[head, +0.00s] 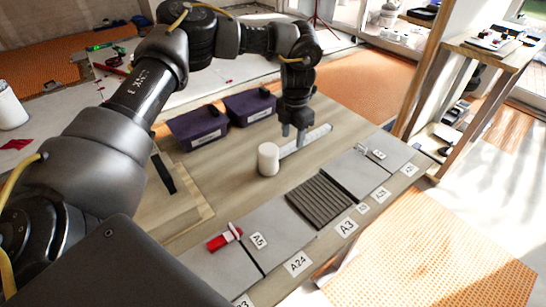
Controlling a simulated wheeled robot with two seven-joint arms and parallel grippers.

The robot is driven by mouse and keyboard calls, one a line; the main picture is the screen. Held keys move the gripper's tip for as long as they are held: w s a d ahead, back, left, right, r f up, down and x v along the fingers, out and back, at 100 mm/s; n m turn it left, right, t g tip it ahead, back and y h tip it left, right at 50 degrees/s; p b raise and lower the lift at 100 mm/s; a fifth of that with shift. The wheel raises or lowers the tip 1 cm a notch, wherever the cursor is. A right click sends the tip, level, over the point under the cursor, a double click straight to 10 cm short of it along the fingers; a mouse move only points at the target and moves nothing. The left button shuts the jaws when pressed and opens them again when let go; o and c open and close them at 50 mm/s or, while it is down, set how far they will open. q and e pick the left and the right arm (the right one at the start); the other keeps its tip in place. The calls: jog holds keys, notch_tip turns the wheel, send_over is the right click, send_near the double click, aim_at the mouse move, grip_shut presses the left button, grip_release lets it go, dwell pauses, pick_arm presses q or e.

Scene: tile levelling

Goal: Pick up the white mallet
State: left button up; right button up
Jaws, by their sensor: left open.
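The white mallet (268,160) lies on the wooden work table (235,190). Its thick cylindrical head is toward the left, and a pale bar that looks like its handle runs up to the right. My left gripper (293,136) points down at the pale bar, just right of the head, with its fingers apart. I cannot tell whether the fingers are around the bar or still above it. The gripper hides a small part of the bar. My right gripper is not in view.
Two purple boxes (199,127) stand behind the mallet on the left. Grey tiles (279,224) and a dark ribbed tile (321,200) line the front side, with labels such as A24 (297,264). A red-and-white tool (224,239) lies on a tile. A wooden shelf (475,100) stands right.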

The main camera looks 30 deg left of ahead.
aim_at(293, 144)
pick_arm(q)
jog(key=shift+w+f, duration=0.1)
jog(key=shift+f, duration=3)
grip_shut()
